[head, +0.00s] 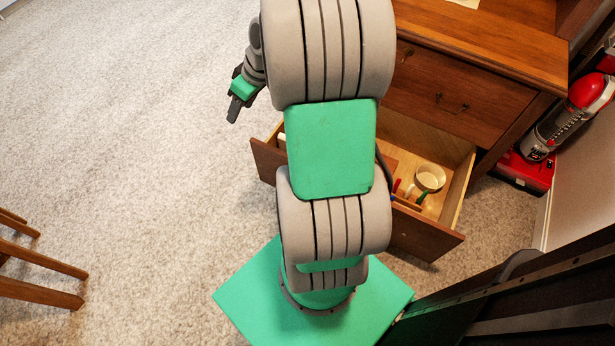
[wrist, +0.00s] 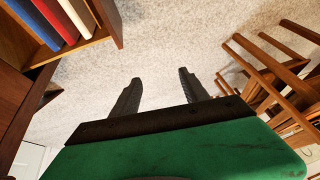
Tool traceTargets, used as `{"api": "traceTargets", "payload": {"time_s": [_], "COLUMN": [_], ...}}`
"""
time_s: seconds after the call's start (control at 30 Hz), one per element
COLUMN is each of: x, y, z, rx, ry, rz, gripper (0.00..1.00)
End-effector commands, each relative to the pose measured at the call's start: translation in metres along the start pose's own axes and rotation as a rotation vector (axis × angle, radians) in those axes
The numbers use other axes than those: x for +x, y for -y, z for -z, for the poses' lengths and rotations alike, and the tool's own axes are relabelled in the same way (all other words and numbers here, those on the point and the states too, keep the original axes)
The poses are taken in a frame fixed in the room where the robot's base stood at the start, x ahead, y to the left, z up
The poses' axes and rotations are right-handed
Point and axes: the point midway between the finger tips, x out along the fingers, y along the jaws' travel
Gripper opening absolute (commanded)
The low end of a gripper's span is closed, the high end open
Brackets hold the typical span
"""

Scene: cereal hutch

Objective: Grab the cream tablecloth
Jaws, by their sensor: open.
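My gripper (head: 236,108) is open and empty, above the carpet to the left of the open drawer. In the wrist view its two dark fingers (wrist: 158,90) stand apart with only carpet between them. The open wooden drawer (head: 432,240) shows at the upper left of the wrist view (wrist: 108,22). A pale cream or white strip (wrist: 32,26) lies in it beside a red one and a blue one. It may be the cream tablecloth, but I cannot be sure. In the head view my arm hides much of the drawer's inside.
The drawer also holds a round cream pan (head: 430,178) and small coloured items. The wooden hutch (head: 440,85) stands behind it, with a red vacuum cleaner (head: 570,115) to the right. Wooden chair legs (head: 40,268) are at the left. Open carpet (head: 140,150) lies between.

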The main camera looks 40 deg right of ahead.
Motion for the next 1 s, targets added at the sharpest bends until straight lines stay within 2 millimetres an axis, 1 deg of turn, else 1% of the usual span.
{"api": "traceTargets", "payload": {"time_s": [0.03,0.07,0.1,0.17,0.2,0.27,0.3,0.4,0.43,0.5,0.57,0.77,0.9,1.0], "x": [0.062,0.082,0.107,0.143,0.164,0.19,0.204,0.225,0.227,0.23,0.233,0.252,0.274,0.284], "y": [-0.047,-0.07,-0.1,-0.143,-0.168,-0.201,-0.217,-0.244,-0.248,-0.255,-0.256,-0.258,-0.259,-0.26], "z": [-0.037,-0.051,-0.073,-0.11,-0.136,-0.176,-0.2,-0.247,-0.257,-0.27,-0.273,-0.256,-0.24,-0.23], "rx": [0.008,-0.002,-0.015,-0.031,-0.042,-0.055,-0.063,-0.082,-0.086,-0.095,-0.1,-0.103,-0.104,-0.102], "ry": [-0.045,-0.083,-0.139,-0.233,-0.299,-0.398,-0.458,-0.575,-0.599,-0.638,-0.652,-0.655,-0.654,-0.653], "rz": [0.025,0.038,0.049,0.053,0.047,0.022,0.002,-0.057,-0.072,-0.099,-0.108,-0.11,-0.109,-0.109], "gripper": [0.53,0.53,0.53,0.53,0.53,0.53,0.53,0.53,0.53,0.53,0.53,0.53,0.53,0.53]}}
